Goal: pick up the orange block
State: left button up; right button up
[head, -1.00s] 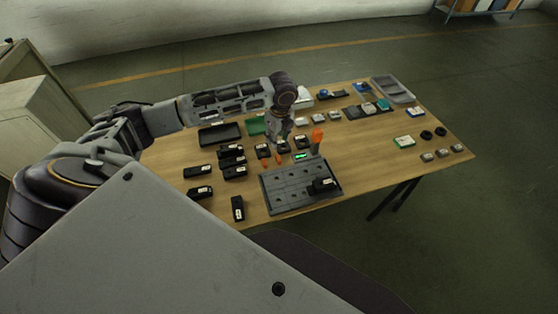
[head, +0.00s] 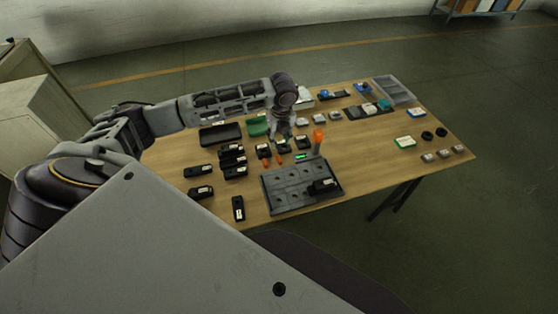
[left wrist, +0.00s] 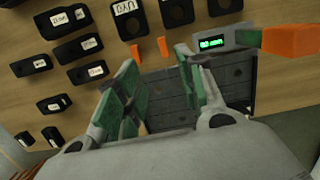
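Two small orange blocks lie close together on the wooden table in the head view, one on the left (head: 267,161) and one on the right (head: 278,158). The left wrist view also shows the left one (left wrist: 136,52) and the right one (left wrist: 163,46), just beyond my fingertips. My left gripper (left wrist: 156,62) is open, its green-padded fingers apart with nothing between them. In the head view my left gripper (head: 282,136) hangs over the table behind the blocks. A taller upright orange-topped thing (head: 319,134) stands to their right; its orange part (left wrist: 292,41) is large in the left wrist view. My right gripper is not in view.
A grey tray with round hollows (head: 277,200) lies at the table's front, holding a black block (head: 323,186). Several labelled black blocks (head: 232,161) lie left of the orange ones. A device with a green-lit display (left wrist: 212,43) is right of my fingers. Bare wood (head: 370,160) lies farther right.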

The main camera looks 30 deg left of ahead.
pick_arm(q)
send_over(279, 158)
jog(key=f, duration=0.5)
jog(key=s+f, duration=0.1)
jog(key=f, duration=0.2)
jog(key=shift+w+f, duration=0.1)
jog(key=shift+f, duration=0.05)
jog(key=shift+d, duration=0.1)
jog(key=shift+w+d+f, duration=0.1)
jog(key=shift+f, duration=0.8)
jog(key=shift+w+d+f, duration=0.1)
jog(key=shift+f, duration=0.8)
jog(key=shift+a+f, duration=0.15)
jog(key=shift+f, duration=0.65)
grip_shut()
